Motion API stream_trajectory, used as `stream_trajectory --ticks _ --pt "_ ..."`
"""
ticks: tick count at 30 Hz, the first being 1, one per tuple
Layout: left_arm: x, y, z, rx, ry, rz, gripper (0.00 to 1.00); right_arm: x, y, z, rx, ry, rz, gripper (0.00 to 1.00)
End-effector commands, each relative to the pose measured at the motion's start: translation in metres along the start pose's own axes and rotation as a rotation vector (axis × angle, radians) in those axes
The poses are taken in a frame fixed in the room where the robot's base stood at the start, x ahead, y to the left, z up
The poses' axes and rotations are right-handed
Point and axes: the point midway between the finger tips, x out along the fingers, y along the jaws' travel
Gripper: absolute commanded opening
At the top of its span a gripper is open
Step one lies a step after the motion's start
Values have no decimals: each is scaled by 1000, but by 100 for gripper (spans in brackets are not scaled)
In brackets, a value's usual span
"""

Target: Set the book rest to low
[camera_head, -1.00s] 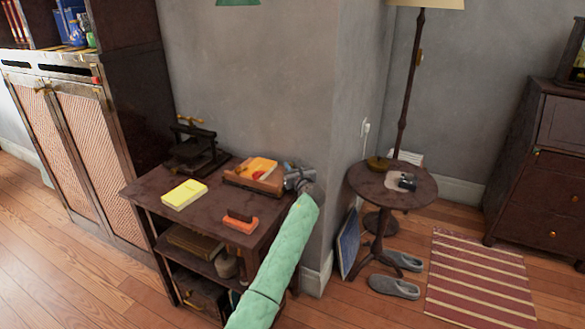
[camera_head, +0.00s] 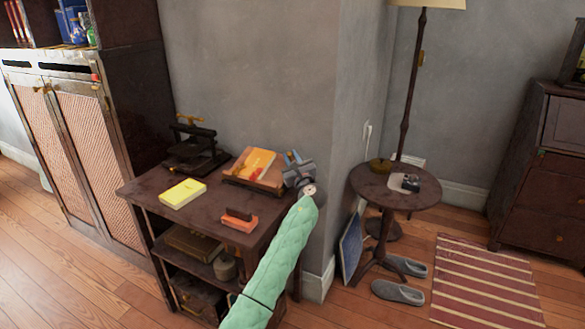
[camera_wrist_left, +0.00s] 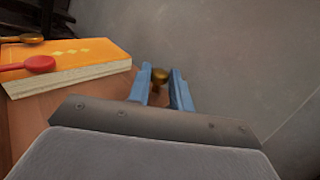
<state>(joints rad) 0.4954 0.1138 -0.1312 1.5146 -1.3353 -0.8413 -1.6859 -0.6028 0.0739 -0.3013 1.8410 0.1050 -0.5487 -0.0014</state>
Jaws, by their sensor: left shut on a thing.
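The wooden book rest (camera_head: 266,186) stands at the back right of the dark side table. An orange book (camera_head: 258,160) leans on it, tilted up. In the left wrist view, the book (camera_wrist_left: 95,58) lies left of my fingers, with the rest's brown wood (camera_wrist_left: 50,112) below it. My left gripper (camera_head: 291,157) is at the right side of the rest. Its blue fingers (camera_wrist_left: 162,88) are shut on a small brass knob (camera_wrist_left: 160,75); the knob's lower part is mostly hidden. My right gripper is not in view.
A yellow book (camera_head: 183,193), an orange and dark object (camera_head: 239,221) and a dark press (camera_head: 192,148) share the side table (camera_head: 213,213). The grey wall is close behind and right of my left gripper. A round table (camera_head: 385,190) stands to the right.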

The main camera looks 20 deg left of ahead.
Motion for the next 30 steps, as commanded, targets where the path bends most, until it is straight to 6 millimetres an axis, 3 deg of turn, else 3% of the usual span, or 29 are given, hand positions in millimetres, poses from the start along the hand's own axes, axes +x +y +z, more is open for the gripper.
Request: stream_trajectory --ticks 7,18,30 --pt "-5 4 12 -80 -82 0 0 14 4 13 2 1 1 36" --pt "-9 8 29 -109 -107 0 0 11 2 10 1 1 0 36" --pt "-11 10 32 -107 -106 1 0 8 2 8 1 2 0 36"
